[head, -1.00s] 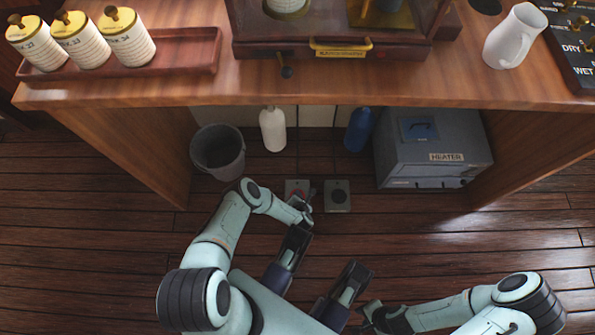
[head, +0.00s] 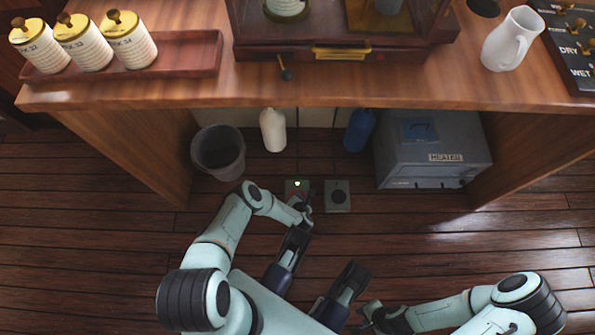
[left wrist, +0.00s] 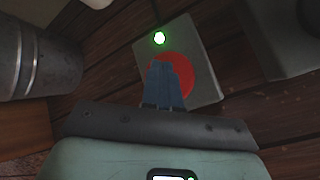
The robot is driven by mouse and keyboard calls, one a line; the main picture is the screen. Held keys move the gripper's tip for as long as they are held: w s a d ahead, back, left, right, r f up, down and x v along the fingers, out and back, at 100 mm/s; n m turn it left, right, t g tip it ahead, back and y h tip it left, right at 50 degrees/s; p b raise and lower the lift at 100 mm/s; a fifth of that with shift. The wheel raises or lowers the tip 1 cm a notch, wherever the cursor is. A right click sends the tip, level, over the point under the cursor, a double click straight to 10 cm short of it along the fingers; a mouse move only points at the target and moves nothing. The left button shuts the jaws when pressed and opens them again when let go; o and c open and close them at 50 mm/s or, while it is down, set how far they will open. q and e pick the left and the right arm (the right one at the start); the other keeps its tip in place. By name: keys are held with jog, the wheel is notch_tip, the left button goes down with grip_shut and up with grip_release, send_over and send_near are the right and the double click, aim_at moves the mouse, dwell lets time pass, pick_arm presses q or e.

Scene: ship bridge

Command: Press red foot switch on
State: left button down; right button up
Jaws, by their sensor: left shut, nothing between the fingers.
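The red foot switch (head: 291,185) is a grey box with a round red pad on the floor under the desk. A small green light glows on it. In the left wrist view the switch (left wrist: 204,60) lies straight ahead, its light lit. My left gripper (left wrist: 167,82) is shut and empty, its fingertips over the red pad and covering part of it. In the head view my left gripper (head: 304,207) is at the switch's near edge, partly hidden by my wrist. My right gripper (head: 367,312) is low in the head view, far from the switch; its fingers are unclear.
A second grey switch box with a dark pad (head: 338,196) sits just right. A bucket (head: 218,152), white bottle (head: 272,131), blue bottle (head: 359,131) and heater (head: 433,160) stand under the desk (head: 300,90). The floor in front is open.

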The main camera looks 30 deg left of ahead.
pick_arm(q)
jog(key=shift+r, duration=0.2)
notch_tip(320, 180, up, 6)
jog(key=p, duration=0.5)
jog(key=shift+f, duration=0.1)
dwell(0.6)
